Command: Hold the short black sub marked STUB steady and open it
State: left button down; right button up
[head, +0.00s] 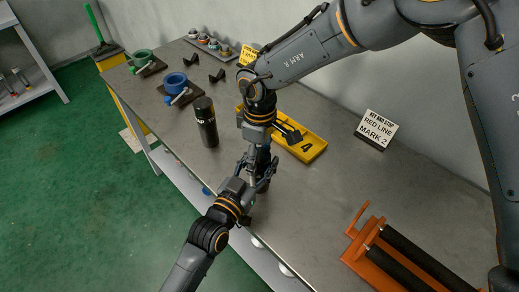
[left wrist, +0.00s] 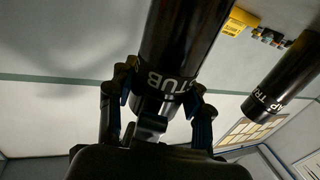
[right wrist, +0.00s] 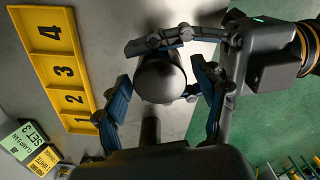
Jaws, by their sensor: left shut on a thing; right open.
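The short black sub marked STUB (left wrist: 178,45) stands upright and is gripped low by my left gripper (left wrist: 160,100), whose fingers close around it near the lettering. In the head view my left gripper (head: 258,178) is at the bench's front edge, and the sub is mostly hidden between the two grippers. My right gripper (right wrist: 162,100) is open above the sub, its fingers on either side of the sub's round dark top (right wrist: 160,82), with visible gaps. In the head view the right gripper (head: 258,150) points straight down over it.
Another black cylinder (head: 205,122) stands to the left. A yellow numbered tray (head: 308,148) lies behind the grippers. A sign (head: 376,129) reads RED LINE MARK 2. An orange roller stand (head: 375,240) is front right. Blue (head: 176,83) and green (head: 142,58) vises are far left.

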jog(key=shift+c, duration=0.4)
jog(key=c, duration=1.1)
jog(key=n, duration=0.3)
jog(key=shift+n, duration=0.3)
jog(key=o, duration=1.3)
jog(key=shift+c, duration=0.2)
jog(key=shift+r, duration=0.15)
